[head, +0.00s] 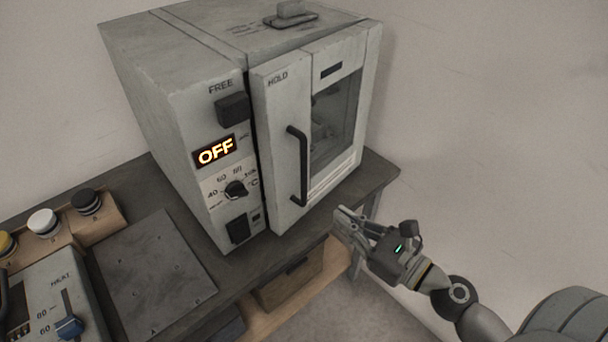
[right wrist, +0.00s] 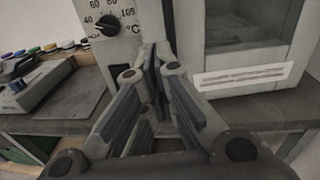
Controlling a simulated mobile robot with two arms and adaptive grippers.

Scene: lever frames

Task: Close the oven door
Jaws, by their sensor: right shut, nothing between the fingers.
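The oven (head: 175,80) is a grey-white box standing on a dark bench. Its door (head: 275,150) has a dark window, the word HOLD and a black vertical handle (head: 298,165) near its left edge. The door stands slightly proud of the body, with a dark gap along its left edge; I cannot tell how far it is ajar. My right gripper (head: 345,222) is shut and empty, in front of and below the door, right of the handle. In the right wrist view, its fingers (right wrist: 155,72) point toward the oven front. My left gripper is out of view.
The control panel has an OFF display (head: 215,151) and a dial (head: 236,189). A grey plate (head: 150,272) and a control box with a blue slider (head: 69,326) lie on the bench at left. A wooden drawer (head: 290,277) is under the bench (head: 232,262). Open floor lies to the right.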

